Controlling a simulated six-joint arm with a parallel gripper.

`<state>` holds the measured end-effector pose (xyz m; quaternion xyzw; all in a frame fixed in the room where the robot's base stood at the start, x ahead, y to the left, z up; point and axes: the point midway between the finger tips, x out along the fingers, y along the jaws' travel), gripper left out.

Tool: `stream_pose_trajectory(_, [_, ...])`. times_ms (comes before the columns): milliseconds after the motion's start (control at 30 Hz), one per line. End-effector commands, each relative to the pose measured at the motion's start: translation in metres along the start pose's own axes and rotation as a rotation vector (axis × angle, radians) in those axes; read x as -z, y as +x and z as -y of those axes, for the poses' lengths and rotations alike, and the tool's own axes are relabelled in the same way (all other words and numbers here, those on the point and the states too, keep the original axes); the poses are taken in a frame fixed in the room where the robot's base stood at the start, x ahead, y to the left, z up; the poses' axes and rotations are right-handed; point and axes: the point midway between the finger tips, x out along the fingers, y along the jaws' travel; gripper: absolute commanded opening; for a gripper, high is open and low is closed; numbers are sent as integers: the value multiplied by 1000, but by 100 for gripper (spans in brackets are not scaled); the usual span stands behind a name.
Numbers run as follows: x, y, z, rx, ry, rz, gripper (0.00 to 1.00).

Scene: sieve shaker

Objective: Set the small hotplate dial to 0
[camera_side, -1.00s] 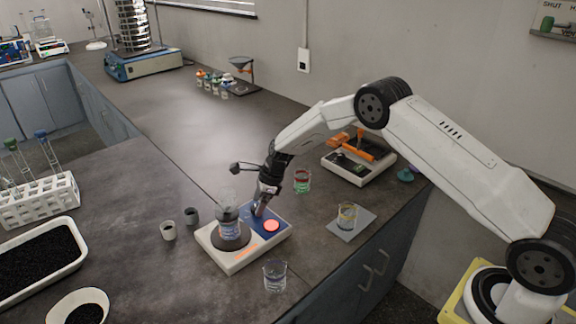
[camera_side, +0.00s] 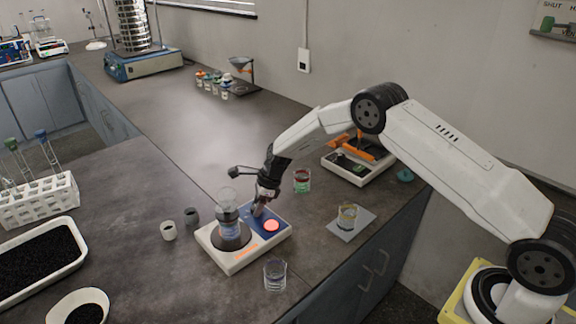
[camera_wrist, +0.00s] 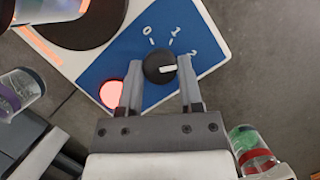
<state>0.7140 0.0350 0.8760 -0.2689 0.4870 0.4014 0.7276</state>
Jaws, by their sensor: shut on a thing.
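The small hotplate (camera_side: 238,262) is a white unit with a blue panel (camera_side: 262,212), standing on the bench. Its black dial (camera_wrist: 160,68) shows in the wrist view, with the marks 0, 1 and 2 around its upper and right side. The dial's white pointer points right, nearest the 2 mark. My gripper (camera_wrist: 160,72) has one finger on each side of the dial and is shut on it. In the side view my gripper (camera_side: 258,207) is over the blue panel and hides the dial.
A glass vessel (camera_side: 228,225) stands on the hotplate's dark plate, just left of my gripper. A lit red round light (camera_side: 271,226) is beside the dial. Beakers stand nearby: one in front (camera_side: 275,273), one on a grey pad (camera_side: 347,215), one behind (camera_side: 302,180).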

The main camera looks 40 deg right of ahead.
Motion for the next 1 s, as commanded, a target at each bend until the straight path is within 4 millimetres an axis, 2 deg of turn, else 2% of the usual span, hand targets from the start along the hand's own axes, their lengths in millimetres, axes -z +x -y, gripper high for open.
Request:
stream_pose_trajectory(433, [-1, 0, 1, -64, -152, 3, 0])
stream_pose_trajectory(1000, [-3, 1, 4, -258, -625, 3, 0])
